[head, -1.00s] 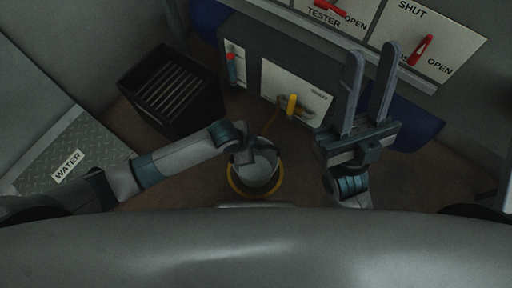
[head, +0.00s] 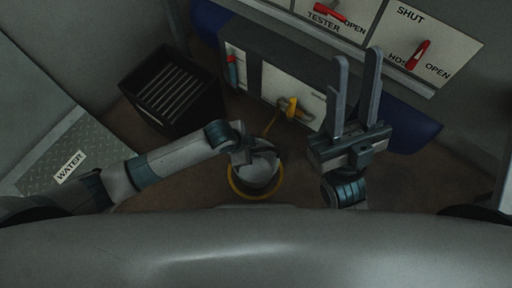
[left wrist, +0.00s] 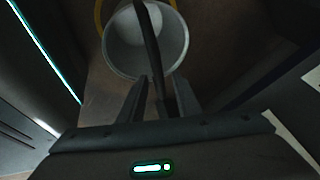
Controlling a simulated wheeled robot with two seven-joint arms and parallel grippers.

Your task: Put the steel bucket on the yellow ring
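The steel bucket (head: 258,174) is at the centre of the head view, partly hidden by my left gripper. The yellow ring (head: 257,198) shows around its lower side; I cannot tell whether the bucket rests on it. In the left wrist view, I look into the bucket (left wrist: 117,52), with the yellow ring (left wrist: 98,14) at its far edge. My left gripper (left wrist: 161,82) is open, its fingers apart on either side of the bucket's dark handle (left wrist: 152,45). My right gripper (head: 356,80) is open and empty, in front of the wall panels to the right.
A black slatted crate (head: 171,88) stands on the floor at left. A grey cabinet with a yellow handle (head: 292,108) is behind the bucket. Red switches (head: 418,54) are on the upper panel. A plate labelled WATER (head: 70,167) is at far left.

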